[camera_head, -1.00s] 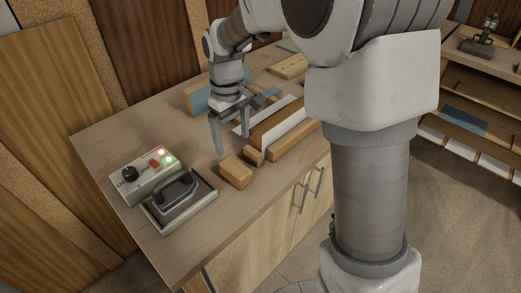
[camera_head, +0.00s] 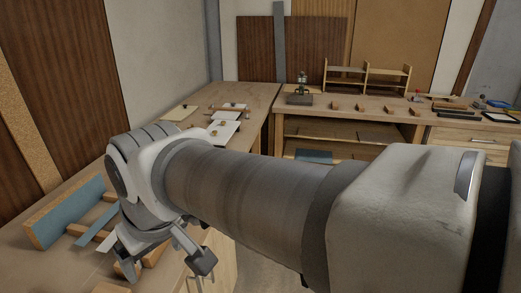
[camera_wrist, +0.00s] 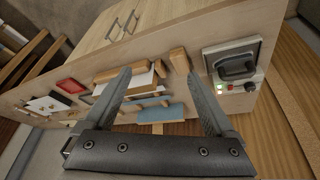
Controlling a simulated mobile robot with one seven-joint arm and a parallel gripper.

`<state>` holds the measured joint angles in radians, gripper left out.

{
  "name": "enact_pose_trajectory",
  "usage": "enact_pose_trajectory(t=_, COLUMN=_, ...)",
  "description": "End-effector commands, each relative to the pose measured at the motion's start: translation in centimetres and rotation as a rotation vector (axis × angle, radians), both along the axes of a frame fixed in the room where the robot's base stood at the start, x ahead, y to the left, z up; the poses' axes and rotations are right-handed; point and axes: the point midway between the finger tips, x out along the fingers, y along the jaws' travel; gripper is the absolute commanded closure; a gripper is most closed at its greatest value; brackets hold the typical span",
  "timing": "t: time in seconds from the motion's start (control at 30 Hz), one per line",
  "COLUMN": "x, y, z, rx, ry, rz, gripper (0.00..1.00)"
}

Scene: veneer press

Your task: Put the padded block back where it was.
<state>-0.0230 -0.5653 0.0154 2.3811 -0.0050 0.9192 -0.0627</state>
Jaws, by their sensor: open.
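A wooden block with a blue face (camera_head: 68,212), which looks like the padded block, stands on the bench at the left of the head view. A blue-faced piece, probably the same block, also shows in the wrist view (camera_wrist: 160,113), below and between the fingers. My gripper (camera_head: 165,262) is open above the near bench, to the right of the blue-faced block and apart from it. In the wrist view my open gripper (camera_wrist: 160,74) has nothing held between its fingers. My arm hides much of the bench in the head view.
In the wrist view, a wooden bar lies on a white sheet (camera_wrist: 139,84), with a small wood block (camera_wrist: 179,61) nearby. A control box (camera_wrist: 236,87) and an iron-like tool (camera_wrist: 234,67) stand at the right. A second bench (camera_head: 345,128) holds several small blocks.

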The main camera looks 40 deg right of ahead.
Motion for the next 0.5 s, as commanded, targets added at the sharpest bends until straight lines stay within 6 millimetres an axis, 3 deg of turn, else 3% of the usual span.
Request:
enact_pose_trajectory(t=0.2, x=-3.0, y=-0.8, z=-0.3, rx=0.033, ry=-0.071, rz=-0.075, gripper=0.1)
enact_pose_trajectory(t=0.5, x=-3.7, y=-0.9, z=-0.5, rx=0.043, ry=-0.085, rz=-0.095, gripper=0.1)
